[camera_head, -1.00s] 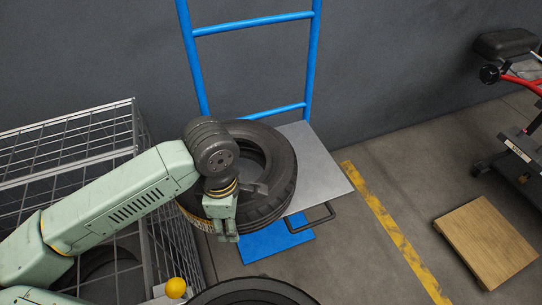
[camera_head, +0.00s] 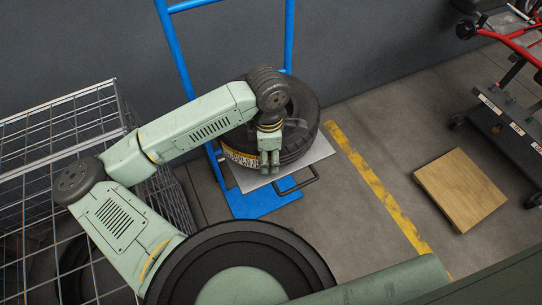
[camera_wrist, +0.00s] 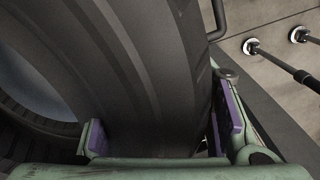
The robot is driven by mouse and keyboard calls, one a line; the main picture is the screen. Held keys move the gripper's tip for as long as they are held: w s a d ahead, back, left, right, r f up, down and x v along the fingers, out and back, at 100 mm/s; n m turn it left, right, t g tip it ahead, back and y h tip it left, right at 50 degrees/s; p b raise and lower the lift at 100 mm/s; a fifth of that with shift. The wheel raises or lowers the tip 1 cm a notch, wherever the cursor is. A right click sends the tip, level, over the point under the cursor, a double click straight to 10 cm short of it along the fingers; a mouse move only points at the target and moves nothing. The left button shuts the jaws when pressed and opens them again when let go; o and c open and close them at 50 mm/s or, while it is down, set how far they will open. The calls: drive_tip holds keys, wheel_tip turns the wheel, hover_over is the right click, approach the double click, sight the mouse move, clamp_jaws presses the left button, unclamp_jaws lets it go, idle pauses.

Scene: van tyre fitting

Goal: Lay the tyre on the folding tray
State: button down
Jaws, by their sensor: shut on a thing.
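The black tyre (camera_head: 299,133) lies roughly flat over the grey folding tray (camera_head: 318,155) of the blue hand truck. It covers most of the tray, and I cannot tell whether it rests on it or hovers just above. My gripper (camera_head: 270,170) reaches down at the tyre's near side. In the wrist view, my gripper (camera_wrist: 160,140) has one purple-padded finger on each side of the tyre's wall and tread (camera_wrist: 150,70), shut on it. The tyre's underside is hidden.
The blue hand truck frame (camera_head: 181,62) stands against the dark wall. A wire cage (camera_head: 60,120) is at the left. A wooden board (camera_head: 461,190) lies on the floor at the right, near a red-handled stand (camera_head: 500,38). Floor between is clear.

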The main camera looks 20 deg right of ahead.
drive_tip(key=shift+w+d+f+p, duration=0.1)
drive_tip(key=shift+d+f+p, duration=0.1)
drive_tip(key=shift+f+p, duration=0.35)
drive_tip(key=shift+w+d+f+p, duration=0.1)
drive_tip(key=shift+d+f+p, duration=0.15)
drive_tip(key=shift+f, duration=1.15)
drive_tip(key=c, duration=0.8)
unclamp_jaws()
drive_tip(key=shift+a, duration=0.1)
drive_tip(key=shift+s+r, duration=0.1)
drive_tip(key=shift+r, duration=0.1)
wheel_tip(320, 180, up, 12)
drive_tip(key=shift+f+b, duration=0.1)
drive_tip(key=shift+b, duration=0.85)
